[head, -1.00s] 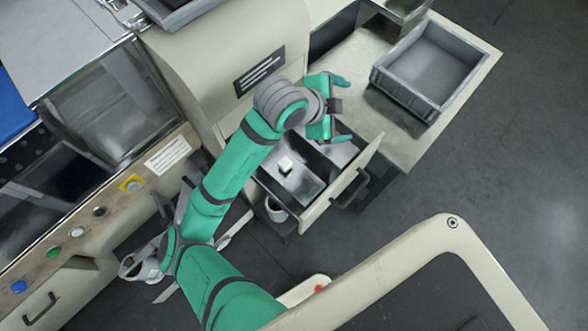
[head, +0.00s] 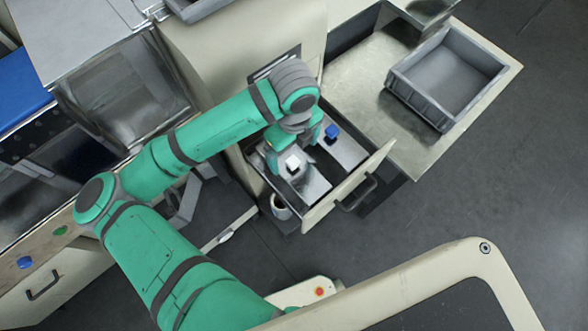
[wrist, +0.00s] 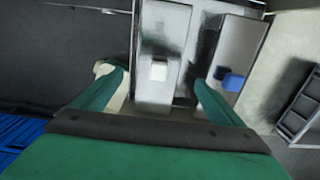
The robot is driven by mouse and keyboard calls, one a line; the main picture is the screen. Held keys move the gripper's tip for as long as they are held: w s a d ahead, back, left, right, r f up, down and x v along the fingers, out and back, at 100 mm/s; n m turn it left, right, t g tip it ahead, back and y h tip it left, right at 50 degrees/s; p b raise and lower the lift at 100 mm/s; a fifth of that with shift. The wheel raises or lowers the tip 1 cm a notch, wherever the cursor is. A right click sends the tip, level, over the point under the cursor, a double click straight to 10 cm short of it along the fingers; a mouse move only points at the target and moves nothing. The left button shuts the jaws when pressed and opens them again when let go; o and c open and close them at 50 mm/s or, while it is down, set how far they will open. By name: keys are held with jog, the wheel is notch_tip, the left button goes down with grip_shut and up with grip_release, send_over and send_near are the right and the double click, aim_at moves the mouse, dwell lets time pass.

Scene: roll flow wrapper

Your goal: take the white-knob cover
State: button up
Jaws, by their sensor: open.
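The white-knob cover (head: 311,184) is a shiny metal plate with a pale square knob, lying in the open drawer (head: 345,188). In the wrist view the cover (wrist: 165,28) is near the middle, with its white knob between my fingers in the picture. My gripper (head: 293,142) is open over the drawer, its fingers apart on either side of the view; it also shows in the wrist view (wrist: 157,84). The knob appears clear of both fingers. My arm and gripper hide the drawer's left part in the head view.
A blue knob (head: 332,131) on a neighbouring plate stands to the right, near my right finger in the wrist view. A grey crate (head: 392,80) sits on the bench at right. Machine panels stand left.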

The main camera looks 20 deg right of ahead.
aim_at(293, 161)
jog(key=shift+a+f, duration=0.15)
jog(key=shift+f, duration=3)
jog(key=c, duration=2.2)
jog(key=shift+r, duration=0.1)
